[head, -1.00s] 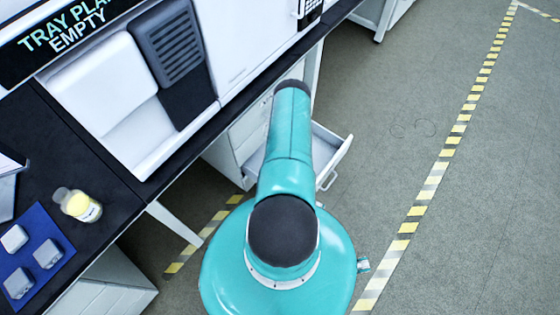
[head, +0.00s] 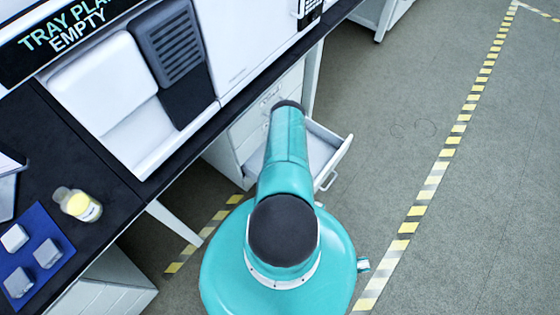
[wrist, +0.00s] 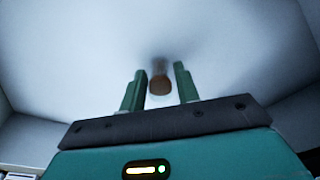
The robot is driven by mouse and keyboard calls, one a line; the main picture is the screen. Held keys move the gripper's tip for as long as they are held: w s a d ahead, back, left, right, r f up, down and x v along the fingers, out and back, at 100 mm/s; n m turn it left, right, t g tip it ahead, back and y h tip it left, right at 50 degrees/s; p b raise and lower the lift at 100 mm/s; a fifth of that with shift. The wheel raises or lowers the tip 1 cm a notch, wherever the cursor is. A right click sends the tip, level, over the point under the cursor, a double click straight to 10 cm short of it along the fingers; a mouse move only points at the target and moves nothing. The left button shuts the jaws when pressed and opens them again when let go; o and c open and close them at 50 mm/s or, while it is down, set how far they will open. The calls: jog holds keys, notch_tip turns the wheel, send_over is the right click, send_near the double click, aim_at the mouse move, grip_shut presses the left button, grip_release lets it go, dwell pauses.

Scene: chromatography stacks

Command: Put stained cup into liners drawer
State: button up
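The stained cup (wrist: 160,82) shows in the wrist view as a small brown, blurred shape between the two green fingers of my gripper (wrist: 160,86). The fingers stand apart, with a narrow gap on each side of the cup, so my gripper looks open. The white floor of the open drawer (wrist: 70,60) fills the view around it, and a dark shadow lies by the cup. I cannot tell for certain whether the cup rests on that floor. In the head view the pulled-out drawer (head: 333,160) is partly hidden by my arm, and my gripper and the cup are hidden.
The white drawer cabinet (head: 240,140) stands under the dark bench (head: 115,190). On the bench are a yellow-filled bottle (head: 80,205), a blue mat (head: 40,225) with grey-white blocks, and a white instrument (head: 105,90). Open floor with striped tape (head: 440,165) lies to the right.

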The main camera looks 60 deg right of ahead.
jog(key=shift+o, duration=0.6)
jog(key=shift+r, duration=0.55)
notch_tip(320, 180, up, 11)
jog(key=s+a, duration=0.1)
jog(key=shift+a, duration=0.25)
